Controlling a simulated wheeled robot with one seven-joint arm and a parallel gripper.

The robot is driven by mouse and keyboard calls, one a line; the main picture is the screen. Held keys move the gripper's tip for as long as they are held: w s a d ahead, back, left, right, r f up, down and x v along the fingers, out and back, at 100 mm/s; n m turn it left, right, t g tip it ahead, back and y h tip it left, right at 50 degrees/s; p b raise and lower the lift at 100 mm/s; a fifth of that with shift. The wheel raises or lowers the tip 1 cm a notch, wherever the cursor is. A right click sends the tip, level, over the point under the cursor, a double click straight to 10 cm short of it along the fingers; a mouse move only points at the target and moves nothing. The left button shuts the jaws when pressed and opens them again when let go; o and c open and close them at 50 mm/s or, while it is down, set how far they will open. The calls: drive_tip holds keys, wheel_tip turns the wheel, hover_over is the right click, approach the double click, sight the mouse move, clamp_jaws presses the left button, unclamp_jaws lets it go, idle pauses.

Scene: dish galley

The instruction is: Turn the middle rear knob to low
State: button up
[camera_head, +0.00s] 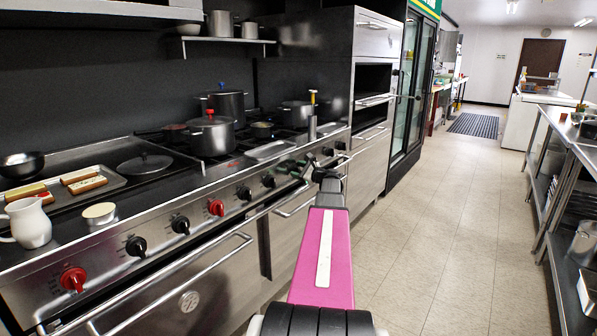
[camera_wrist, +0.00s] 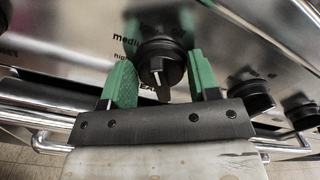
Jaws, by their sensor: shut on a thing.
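A black round knob (camera_wrist: 172,50) with a white pointer mark is between the green fingers of my gripper (camera_wrist: 158,68) in the wrist view. The fingers are closed on its two sides. Its pointer bar faces down in that view. I cannot tell from the frames whether this is the middle rear knob.
More black knobs (camera_wrist: 250,93) sit to the right in the wrist view. A steel handle bar (camera_wrist: 38,118) runs below the panel. A red knob (camera_head: 216,207) and a grey pot (camera_head: 212,136) are on the stove. The tiled aisle (camera_head: 440,215) is clear.

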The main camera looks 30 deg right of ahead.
idle(0.5)
drive_tip(key=o, duration=0.9)
drive_tip(key=shift+s, duration=0.15)
drive_tip(key=v, duration=1)
drive_tip(key=shift+s+d, duration=0.1)
drive_tip(key=shift+s, duration=0.2)
